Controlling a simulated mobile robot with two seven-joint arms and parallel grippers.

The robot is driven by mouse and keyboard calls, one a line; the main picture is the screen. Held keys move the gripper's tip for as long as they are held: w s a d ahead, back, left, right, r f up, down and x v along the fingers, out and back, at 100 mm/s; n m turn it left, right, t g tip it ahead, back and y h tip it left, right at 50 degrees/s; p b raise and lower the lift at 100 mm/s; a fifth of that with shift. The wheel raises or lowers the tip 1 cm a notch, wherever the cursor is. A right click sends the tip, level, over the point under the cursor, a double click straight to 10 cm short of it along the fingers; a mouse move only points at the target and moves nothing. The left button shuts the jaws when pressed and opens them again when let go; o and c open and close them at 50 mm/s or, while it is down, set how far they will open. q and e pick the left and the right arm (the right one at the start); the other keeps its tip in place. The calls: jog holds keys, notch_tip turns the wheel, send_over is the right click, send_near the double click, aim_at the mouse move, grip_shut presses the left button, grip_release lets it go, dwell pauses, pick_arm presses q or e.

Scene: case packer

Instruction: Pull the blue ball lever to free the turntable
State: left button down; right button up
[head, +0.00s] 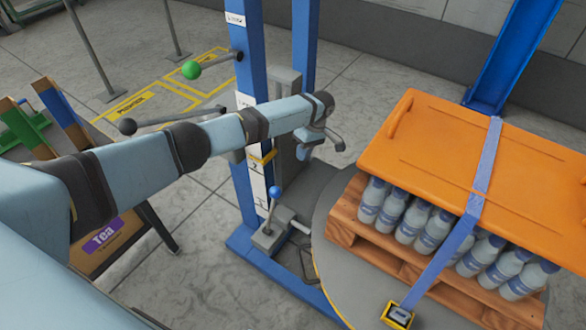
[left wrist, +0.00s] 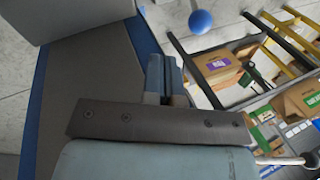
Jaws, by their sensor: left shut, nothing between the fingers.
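The blue ball lever (head: 275,192) stands up from a small grey base at the foot of the blue frame. In the left wrist view its blue ball (left wrist: 200,21) is beyond my fingertips, a little to the right, with a visible gap. My left gripper (head: 306,147) is above and to the right of the lever in the head view, partly hidden by its own wrist. The left wrist view shows its fingers (left wrist: 163,78) together and empty. The grey round turntable (head: 345,283) carries a loaded wooden pallet. My right gripper is not in view.
Strapped bottles stand on the pallet under an orange cover (head: 470,165). A blue post (head: 252,50) rises behind my arm, with a green ball lever (head: 191,69) and a black ball lever (head: 128,126) nearby. A Tea box (head: 108,240) stands at left.

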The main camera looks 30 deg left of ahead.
pick_arm(q)
jog(key=s+a+f, duration=0.3)
jog(key=s+f, duration=0.3)
jog(key=f, duration=0.2)
jog(key=shift+s+f, duration=0.35)
jog(key=shift+p, duration=0.3)
